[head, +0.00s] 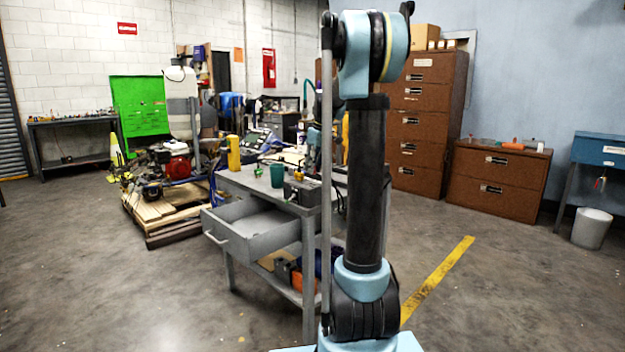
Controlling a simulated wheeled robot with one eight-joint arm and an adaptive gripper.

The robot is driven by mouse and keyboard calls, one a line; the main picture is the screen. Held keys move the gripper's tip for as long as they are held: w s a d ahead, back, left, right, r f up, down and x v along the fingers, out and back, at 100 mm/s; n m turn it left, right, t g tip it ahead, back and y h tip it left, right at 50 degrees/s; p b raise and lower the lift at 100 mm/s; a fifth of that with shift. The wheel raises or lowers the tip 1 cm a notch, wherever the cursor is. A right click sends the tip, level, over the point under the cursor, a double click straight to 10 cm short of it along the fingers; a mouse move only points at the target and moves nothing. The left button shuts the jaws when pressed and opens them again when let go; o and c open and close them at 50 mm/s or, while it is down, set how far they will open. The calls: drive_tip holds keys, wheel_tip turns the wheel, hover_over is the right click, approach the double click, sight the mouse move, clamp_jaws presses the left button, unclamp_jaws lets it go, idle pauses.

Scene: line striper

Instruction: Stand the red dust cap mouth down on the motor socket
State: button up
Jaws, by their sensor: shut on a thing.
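I cannot make out the red dust cap in the head view. A grey box-like unit (302,191) sits at the front right of the workbench, partly behind my arm; I cannot tell whether it bears the motor socket. My own arm rises through the middle of the picture and hides the right part of the bench. My gripper cannot be made out here, so what it holds does not show.
The grey workbench (240,181) has a drawer (255,231) pulled out at its front left. A green cup (277,176) and a yellow container (233,153) stand on top. Brown cabinets (497,180) stand behind right. Open floor lies left and right.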

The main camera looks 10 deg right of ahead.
sight(313, 184)
drive_tip(key=shift+s+d+x, duration=0.1)
drive_tip(key=shift+s+x, duration=0.05)
drive_tip(key=shift+x, duration=0.55)
drive_tip(key=shift+s+d+x, duration=0.1)
drive_tip(key=shift+s+x, duration=0.05)
drive_tip(key=shift+x, duration=0.6)
drive_tip(key=shift+s+d+x, duration=0.1)
drive_tip(key=shift+s+x, duration=0.05)
drive_tip(key=shift+x, duration=0.55)
drive_tip(key=shift+f, duration=0.15)
drive_tip(key=o, duration=0.7)
drive_tip(key=v, duration=1.2)
drive_tip(key=shift+s, duration=0.15)
drive_tip(key=s+f+m, duration=0.2)
drive_tip(key=s+f, duration=0.7)
drive_tip(key=s, duration=0.4)
drive_tip(key=s+a+f+m+h, duration=0.1)
drive_tip(key=s+f+m, duration=0.1)
drive_tip(key=s+f, duration=0.7)
drive_tip(key=s+a+f+m, duration=0.1)
drive_tip(key=s+f+m, duration=0.2)
drive_tip(key=s+f, duration=0.6)
drive_tip(key=s, duration=1)
drive_tip(key=shift+h, duration=0.4)
